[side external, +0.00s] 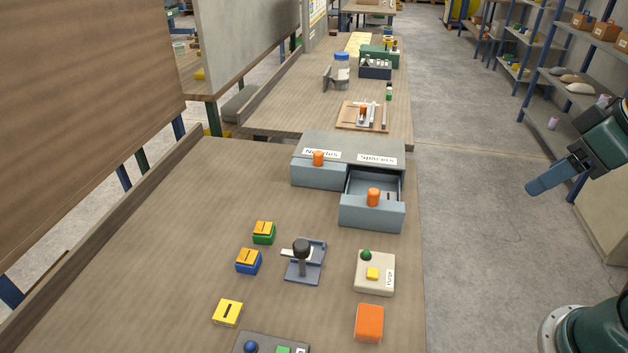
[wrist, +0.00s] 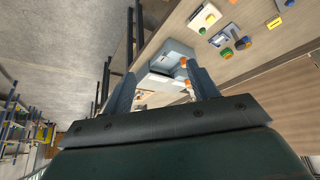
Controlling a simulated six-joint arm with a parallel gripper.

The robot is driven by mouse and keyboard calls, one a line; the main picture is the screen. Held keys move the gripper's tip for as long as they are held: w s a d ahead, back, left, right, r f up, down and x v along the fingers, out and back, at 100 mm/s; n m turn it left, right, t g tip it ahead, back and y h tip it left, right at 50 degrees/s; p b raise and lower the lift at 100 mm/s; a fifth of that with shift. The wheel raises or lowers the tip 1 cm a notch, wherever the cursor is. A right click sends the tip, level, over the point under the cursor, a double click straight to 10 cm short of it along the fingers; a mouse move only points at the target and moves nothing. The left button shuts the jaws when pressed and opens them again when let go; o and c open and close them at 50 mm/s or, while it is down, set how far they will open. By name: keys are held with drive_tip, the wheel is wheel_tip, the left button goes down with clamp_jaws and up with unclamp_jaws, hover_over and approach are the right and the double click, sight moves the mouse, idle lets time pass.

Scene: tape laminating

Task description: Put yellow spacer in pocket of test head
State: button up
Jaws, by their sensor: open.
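My gripper (side external: 534,188) is open and empty, out to the right of the bench over the floor; its two fingers also show in the wrist view (wrist: 165,88). The drawer labelled "Spacers" (side external: 371,215) is pulled open, with an orange knob on its front. I cannot make out a yellow spacer inside it. A flat yellow block (side external: 228,312) with a dark slot lies at the front left. A blue-grey fixture (side external: 304,270) with a black knob and pale arm stands mid-bench. I cannot tell which part is the test head or its pocket.
The "Needles" drawer (side external: 318,175) is shut. Green (side external: 263,238) and blue (side external: 248,267) blocks with yellow tops sit left of the fixture. A box labelled "Purge" (side external: 375,286) and an orange block (side external: 369,323) stand at the right. The bench's left part is clear.

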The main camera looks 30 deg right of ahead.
drive_tip(key=shift+s+d, duration=0.1)
drive_tip(key=shift+s, duration=0.2)
drive_tip(key=shift+o, duration=0.5)
drive_tip(key=w+a+r+m+g+y, duration=0.1)
drive_tip(key=w+a+r, duration=0.1)
drive_tip(key=w+a, duration=0.3)
drive_tip(key=w+a+r+m+g, duration=0.1)
drive_tip(key=w+a+r+m, duration=0.15)
drive_tip(key=w, duration=0.45)
drive_tip(key=m+g+h, duration=0.1)
drive_tip(key=m+g, duration=0.3)
drive_tip(key=m, duration=0.2)
hover_over(227, 311)
drive_tip(key=shift+f, duration=12.8)
